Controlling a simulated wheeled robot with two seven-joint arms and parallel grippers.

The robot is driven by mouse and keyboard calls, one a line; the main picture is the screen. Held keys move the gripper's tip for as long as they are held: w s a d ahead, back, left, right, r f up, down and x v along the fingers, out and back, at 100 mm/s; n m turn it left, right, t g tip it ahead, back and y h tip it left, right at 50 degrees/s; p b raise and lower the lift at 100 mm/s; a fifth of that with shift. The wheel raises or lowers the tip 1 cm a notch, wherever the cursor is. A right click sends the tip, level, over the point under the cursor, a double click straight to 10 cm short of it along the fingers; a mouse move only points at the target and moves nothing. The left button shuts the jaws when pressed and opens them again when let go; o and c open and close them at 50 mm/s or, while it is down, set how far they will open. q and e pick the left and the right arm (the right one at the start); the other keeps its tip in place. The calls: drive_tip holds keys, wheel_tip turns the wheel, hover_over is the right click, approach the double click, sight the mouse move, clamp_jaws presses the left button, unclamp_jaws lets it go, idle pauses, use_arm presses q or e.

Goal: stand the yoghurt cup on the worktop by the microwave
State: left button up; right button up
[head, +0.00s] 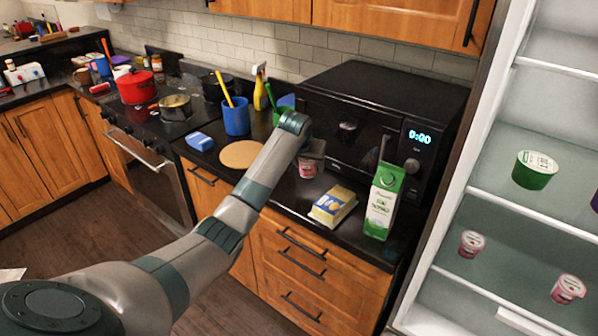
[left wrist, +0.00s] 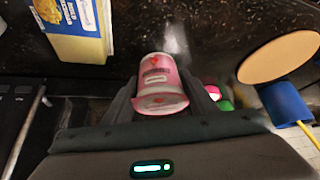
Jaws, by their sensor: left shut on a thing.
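The pink-and-white yoghurt cup (head: 307,168) is in my left gripper (head: 312,152), just above or on the dark worktop in front of the black microwave (head: 372,125). In the left wrist view the cup (left wrist: 160,82) sits between the two dark fingers of my left gripper (left wrist: 160,100), which is shut on it. Its wider lid end is nearer the camera. Whether its base touches the worktop (head: 290,205) I cannot tell. My left wrist partly hides the microwave front. My right gripper is not in view.
A yellow butter box (head: 334,205) and a green-and-white carton (head: 383,203) stand right of the cup. A round board (head: 241,154) and a blue utensil cup (head: 236,118) are to the left. An open fridge (head: 520,200) at right holds a green tub (head: 535,170) and other cups.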

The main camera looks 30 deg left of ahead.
use_arm(q)
drive_tip(key=a+f, duration=0.1)
drive_tip(key=a+f+p, duration=0.1)
drive_tip(key=a, duration=0.1)
drive_tip(key=shift+s+a, duration=0.1)
drive_tip(key=shift+a, duration=0.2)
drive_tip(key=shift+f, duration=0.1)
drive_tip(key=shift+f, duration=0.2)
wheel_tip(320, 180, down, 3)
drive_tip(key=shift+r+p, duration=0.1)
drive_tip(key=shift+p, duration=0.7)
drive_tip(key=shift+f, duration=0.35)
drive_tip(key=shift+f, duration=0.2)
drive_tip(key=o, duration=1.2)
drive_tip(key=shift+c, duration=0.2)
